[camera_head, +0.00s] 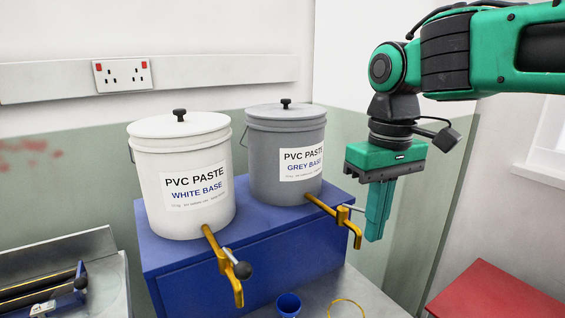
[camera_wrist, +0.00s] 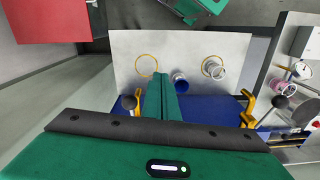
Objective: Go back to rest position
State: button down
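My gripper (camera_head: 375,238) hangs pointing down in the head view, to the right of the grey bucket and just beyond its tap. Its green fingers are together with nothing seen between them. The fingers also show together in the wrist view (camera_wrist: 162,80), above the bench surface and apart from the blue cup. My arm reaches in from the upper right.
White (camera_head: 180,185) and grey (camera_head: 285,150) paste buckets stand on a blue stand (camera_head: 190,272), with yellow taps (camera_head: 222,265) in front. A blue cup (camera_head: 288,304) and yellow ring (camera_head: 346,310) lie below. A red surface (camera_head: 495,292) is at right.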

jog(key=s+d+f+m, duration=0.2)
jog(key=d+f+m, duration=0.15)
jog(key=d, duration=0.45)
jog(key=s+d+f+m, duration=0.2)
jog(key=d+f, duration=0.2)
jog(key=d, duration=0.4)
jog(key=s+d+f+m, duration=0.5)
jog(key=s+d+f, duration=0.3)
jog(key=s, duration=0.3)
jog(key=shift+s+d+m, duration=0.15)
jog(key=shift+d+m, duration=0.2)
jog(key=shift+d, duration=0.1)
jog(key=shift+w+f, duration=0.3)
jog(key=shift+w, duration=0.35)
